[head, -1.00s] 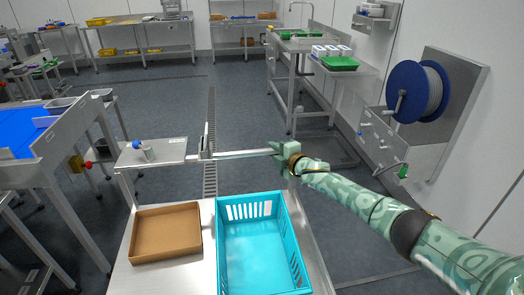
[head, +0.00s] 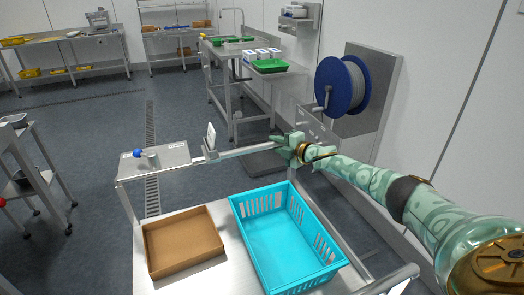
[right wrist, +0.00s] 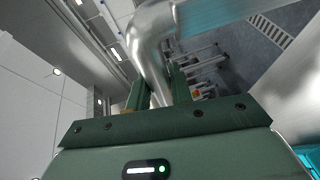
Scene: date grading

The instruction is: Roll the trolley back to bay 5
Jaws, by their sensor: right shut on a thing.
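The trolley (head: 212,281) is a pale metal cart in the lower middle of the head view. It carries an open brown cardboard box (head: 185,240) and a turquoise slatted crate (head: 285,240), both looking empty. A metal handle bar (head: 245,151) runs along its far side. My right gripper (head: 290,148) is shut on the right end of this bar. In the right wrist view the fingers (right wrist: 160,92) close around a bent shiny metal tube (right wrist: 152,50). My left gripper is not in view. No bay number is readable.
A blue hose reel (head: 341,86) hangs on the right wall. A steel bench with green trays (head: 269,66) stands ahead along that wall. The grey floor (head: 105,125) left of centre is open.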

